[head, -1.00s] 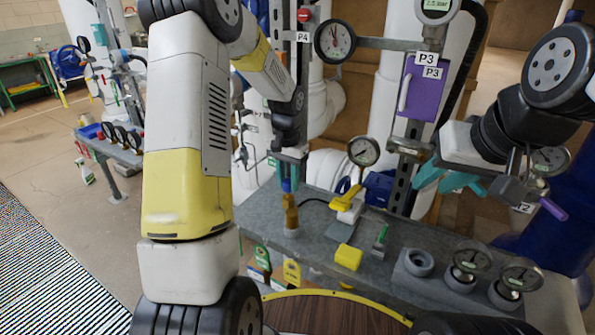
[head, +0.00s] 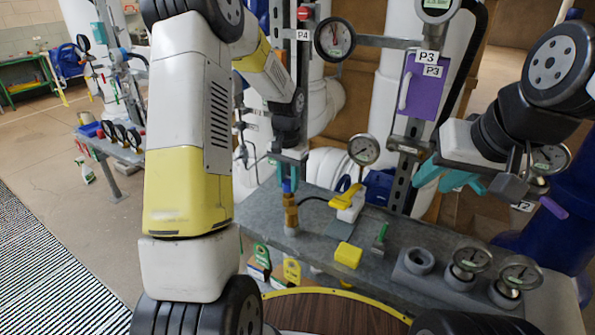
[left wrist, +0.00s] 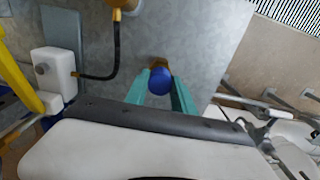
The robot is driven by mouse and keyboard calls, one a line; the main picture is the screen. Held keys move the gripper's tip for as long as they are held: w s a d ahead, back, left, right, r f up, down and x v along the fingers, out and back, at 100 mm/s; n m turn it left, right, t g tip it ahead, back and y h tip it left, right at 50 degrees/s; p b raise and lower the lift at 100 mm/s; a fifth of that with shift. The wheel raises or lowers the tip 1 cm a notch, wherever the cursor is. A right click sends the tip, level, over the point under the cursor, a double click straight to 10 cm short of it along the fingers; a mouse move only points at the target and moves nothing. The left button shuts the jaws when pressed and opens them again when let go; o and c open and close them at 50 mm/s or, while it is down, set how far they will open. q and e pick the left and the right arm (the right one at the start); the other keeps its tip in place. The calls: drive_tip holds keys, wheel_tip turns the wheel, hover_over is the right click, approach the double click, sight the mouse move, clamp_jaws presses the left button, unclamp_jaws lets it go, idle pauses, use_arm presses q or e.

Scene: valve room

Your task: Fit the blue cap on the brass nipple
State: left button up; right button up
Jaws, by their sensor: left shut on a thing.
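The blue cap (head: 289,186) is between the teal fingertips of my left gripper (head: 289,172), which is shut on it. In the left wrist view the cap (left wrist: 161,82) sits between the two teal fingers (left wrist: 161,92), with a bit of brass showing just behind it. The brass nipple (head: 291,212) stands upright on a pale base on the grey bench, directly below the cap. The cap's lower edge is at the nipple's top; I cannot tell whether it touches or is seated. My right gripper (head: 447,181) is open and empty above the bench's right side.
The grey bench (head: 320,210) holds a yellow-handled valve (head: 346,198), a yellow block (head: 348,255), a green-handled piece (head: 380,236) and a grey socket block (head: 419,262) with gauges (head: 520,272) to its right. A pressure gauge (head: 363,150) stands behind the valve.

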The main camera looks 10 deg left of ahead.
use_arm(q)
drive_tip(key=shift+f, duration=0.25)
idle(0.4)
drive_tip(key=shift+f, duration=0.25)
drive_tip(key=shift+f, duration=0.45)
idle(0.4)
idle(0.3)
drive_tip(key=o, duration=1.2)
drive_tip(key=shift+r, duration=0.1)
